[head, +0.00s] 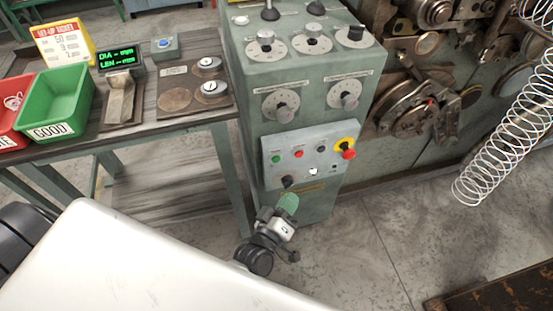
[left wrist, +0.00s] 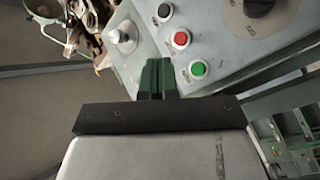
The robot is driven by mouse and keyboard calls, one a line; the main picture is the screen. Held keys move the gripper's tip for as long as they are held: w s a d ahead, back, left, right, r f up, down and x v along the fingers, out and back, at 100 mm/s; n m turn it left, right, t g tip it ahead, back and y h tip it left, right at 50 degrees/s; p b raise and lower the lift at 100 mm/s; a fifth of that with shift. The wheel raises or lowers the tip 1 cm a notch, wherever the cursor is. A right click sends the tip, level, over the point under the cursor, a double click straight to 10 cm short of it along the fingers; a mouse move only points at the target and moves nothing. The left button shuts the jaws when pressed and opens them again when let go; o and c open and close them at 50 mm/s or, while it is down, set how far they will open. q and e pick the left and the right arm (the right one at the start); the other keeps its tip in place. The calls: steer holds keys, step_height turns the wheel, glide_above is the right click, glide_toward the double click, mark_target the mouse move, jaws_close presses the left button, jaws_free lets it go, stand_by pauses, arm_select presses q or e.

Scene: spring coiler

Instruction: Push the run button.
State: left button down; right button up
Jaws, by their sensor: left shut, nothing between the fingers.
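The grey control panel (head: 307,155) is on the front of the green machine cabinet. It has a green button (head: 276,159), a red button (head: 299,153) and a dark button (head: 322,149) in a row; their labels are too small to read. My left gripper (head: 288,203) is shut and empty, its greenish fingertips just below the panel's lower left. In the left wrist view, the shut fingers (left wrist: 158,75) point at the panel, beside the green button (left wrist: 198,69), with the red button (left wrist: 181,39) further up. Contact cannot be told. My right gripper is out of view.
A red stop button (head: 348,154) on yellow, a pale knob (head: 313,171) and a black knob (head: 288,182) are also on the panel. A bench with a green GOOD bin (head: 56,100) stands left. A large spring (head: 500,150) hangs right.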

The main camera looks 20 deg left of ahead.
mark_target(276, 159)
arm_select(q)
steer(key=w+a+b, duration=0.2)
steer(key=w+a, duration=0.3)
steer(key=w, duration=0.1)
steer(key=shift+w, duration=0.4)
steer(key=shift+w+a, duration=0.1)
steer(key=shift+a, duration=0.05)
stand_by(1.8)
steer(key=shift+w+a, duration=0.2)
steer(key=shift+w, duration=0.05)
steer(key=shift+w+a, duration=0.2)
steer(key=shift+w, duration=0.1)
stand_by(0.8)
steer(key=shift+s, duration=0.1)
steer(key=shift+s+d+p, duration=0.3)
steer(key=shift+s+d, duration=0.2)
steer(key=shift+s, duration=0.05)
steer(key=shift+s, duration=0.1)
